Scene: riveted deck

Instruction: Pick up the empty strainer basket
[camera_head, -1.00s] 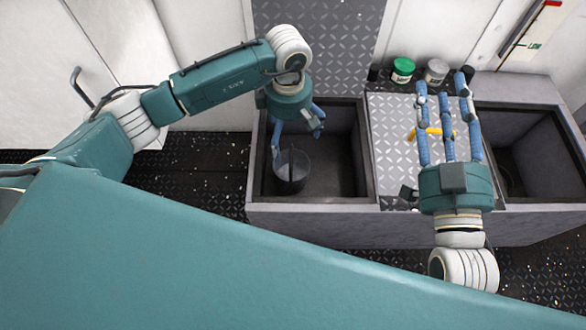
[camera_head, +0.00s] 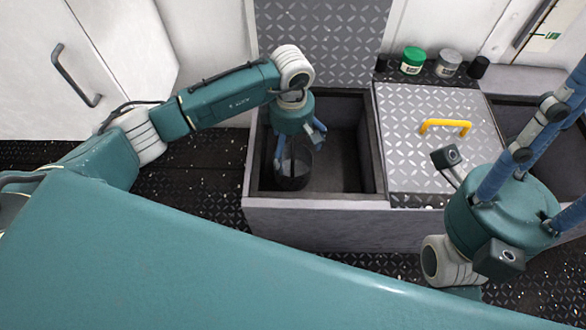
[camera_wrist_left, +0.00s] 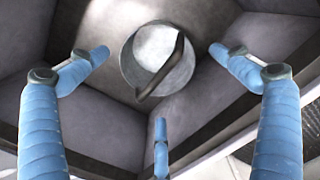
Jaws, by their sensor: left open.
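The strainer basket (camera_head: 294,174) is a grey round cup standing on the floor of the left basin, near its front left corner. The left wrist view shows its round opening (camera_wrist_left: 150,52) from above, with a dark bar handle (camera_wrist_left: 166,66) across it and nothing visible inside. My left gripper (camera_head: 299,148) is open above the basket, pointing down. In the left wrist view its blue fingers (camera_wrist_left: 155,75) are spread around the basket, apart from it. They hide part of the basket in the head view. My right gripper (camera_head: 552,150) has its fingers apart at the right, partly out of frame.
The left basin's walls (camera_head: 372,150) surround the basket closely at the left and front. A patterned metal lid (camera_head: 410,165) with a yellow handle (camera_head: 445,126) lies to its right. Behind it stand a green-capped jar (camera_head: 412,61), a grey-capped jar (camera_head: 449,63) and a dark one (camera_head: 479,67).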

